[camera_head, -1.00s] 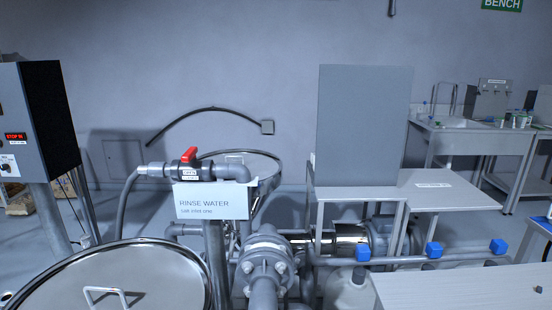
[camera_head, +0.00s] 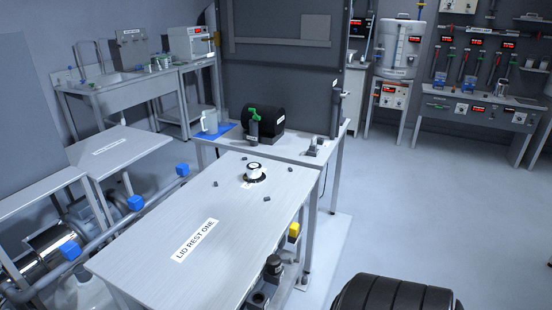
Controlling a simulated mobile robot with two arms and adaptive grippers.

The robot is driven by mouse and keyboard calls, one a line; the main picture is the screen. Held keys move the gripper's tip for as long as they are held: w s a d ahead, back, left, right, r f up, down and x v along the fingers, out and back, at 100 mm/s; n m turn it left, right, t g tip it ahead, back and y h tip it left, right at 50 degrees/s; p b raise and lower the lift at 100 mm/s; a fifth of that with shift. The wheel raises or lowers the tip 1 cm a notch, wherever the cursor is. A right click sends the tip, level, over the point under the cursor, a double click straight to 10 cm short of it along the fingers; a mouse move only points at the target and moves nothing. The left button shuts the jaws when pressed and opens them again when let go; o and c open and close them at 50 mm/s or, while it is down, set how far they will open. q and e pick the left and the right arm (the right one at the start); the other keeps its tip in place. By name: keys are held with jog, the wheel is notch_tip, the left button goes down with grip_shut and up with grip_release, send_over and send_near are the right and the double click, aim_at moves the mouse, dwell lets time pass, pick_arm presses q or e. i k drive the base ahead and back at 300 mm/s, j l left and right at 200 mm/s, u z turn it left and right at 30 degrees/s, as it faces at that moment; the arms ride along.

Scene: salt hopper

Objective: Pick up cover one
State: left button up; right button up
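No large round lid marked as cover one shows now. The table labelled "LID REST ONE" (camera_head: 150,250) stands in front of me. A small white piece with a black base (camera_head: 255,173) sits on its far part, among several small dark pegs; I cannot tell whether it is a cover.
Behind the lid rest is a bench (camera_head: 300,148) with a black cylinder (camera_head: 264,122) and a grey-white jug (camera_head: 209,121) on a blue mat. A pipe with blue blocks (camera_head: 135,203) runs along the left. Open floor (camera_head: 420,200) lies to the right.

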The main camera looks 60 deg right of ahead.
aim_at(254, 175)
jog(key=z, duration=1.7)
jog(key=i+l+u, duration=0.2)
jog(key=u, duration=0.25)
jog(key=i+l+u, duration=0.1)
jog(key=l+u, duration=0.35)
jog(key=j, duration=0.1)
